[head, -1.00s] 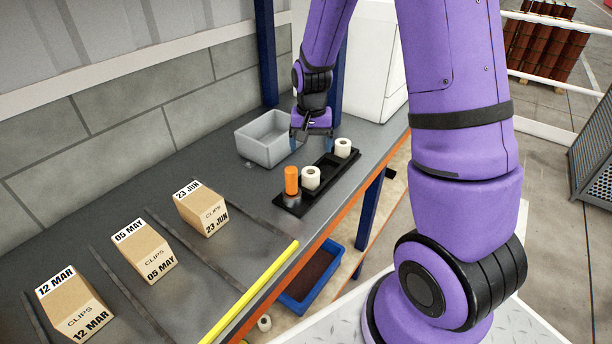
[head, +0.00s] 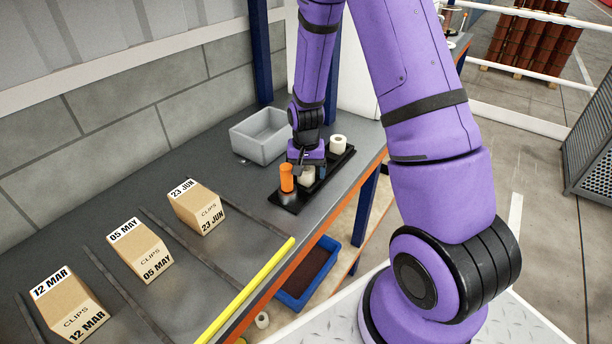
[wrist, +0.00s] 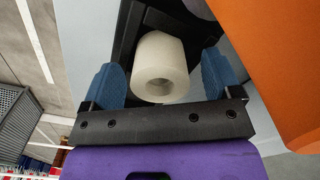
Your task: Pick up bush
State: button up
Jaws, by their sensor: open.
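A white hollow bush (head: 307,179) stands in the middle part of a long black tray (head: 283,199) on the bench, partly hidden by my gripper (head: 307,170). My gripper is open just above it. In the wrist view the bush (wrist: 160,50) shows between the two blue fingertips, with a gap on each side and its hole facing the camera. A second white bush (head: 338,144) stands at the tray's far end. An orange cylinder (head: 286,178) stands near the tray's close end, beside my gripper. It is large at the right of the wrist view (wrist: 275,60).
A grey open bin (head: 262,137) stands behind the tray. Several cardboard clip boxes (head: 196,206) sit on the bench at left, between dark strips. A yellow bar (head: 243,293) runs along the front. A blue bin (head: 308,275) is below. The bench left of the tray is clear.

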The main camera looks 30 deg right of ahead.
jog(key=shift+f, duration=0.2)
jog(key=c, duration=1)
jog(key=shift+c, duration=0.2)
jog(key=shift+r, duration=0.15)
